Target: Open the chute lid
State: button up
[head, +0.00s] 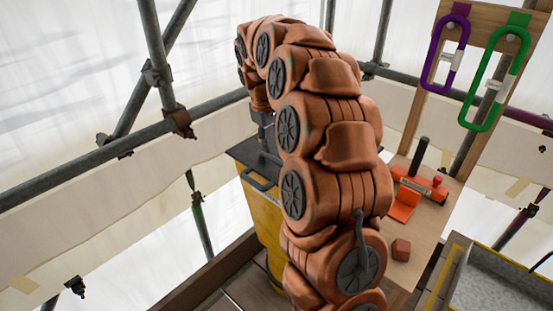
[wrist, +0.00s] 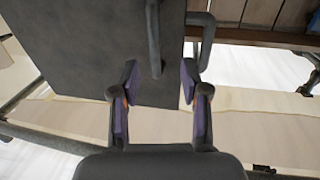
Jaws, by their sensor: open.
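The chute is a yellow bin-like body (head: 262,215) with a dark grey lid (head: 243,153) on top, partly behind my arm in the head view. The lid looks closed. A dark handle (head: 257,182) shows near its front edge. In the wrist view the lid (wrist: 75,45) is a flat dark panel filling the upper left. A dark bar (wrist: 154,40) runs down toward the space between my fingertips, and a bracket-like bar (wrist: 206,40) stands at the lid's right edge. My gripper (wrist: 159,88) is open and empty over the lid's edge. Contact cannot be told.
A wooden bench (head: 425,215) at right carries an orange tool (head: 405,203) and a reddish-brown block (head: 401,249). Purple (head: 446,50) and green (head: 495,80) carabiners hang on a wooden board. Scaffold poles (head: 120,147) and pale sheeting surround the place. A grey tray (head: 500,285) lies lower right.

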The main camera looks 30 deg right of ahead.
aim_at(277, 159)
jog(key=shift+w+d+f+p, duration=0.15)
jog(key=shift+d+f+p, duration=0.2)
jog(key=shift+f, duration=0.95)
jog(key=shift+w+d+f+p, duration=0.2)
jog(key=shift+d+f, duration=0.25)
jog(key=shift+f, duration=0.9)
jog(key=shift+w+d+f+p, duration=0.15)
jog(key=shift+d+f+p, duration=0.2)
jog(key=shift+f, duration=0.95)
grip_shut()
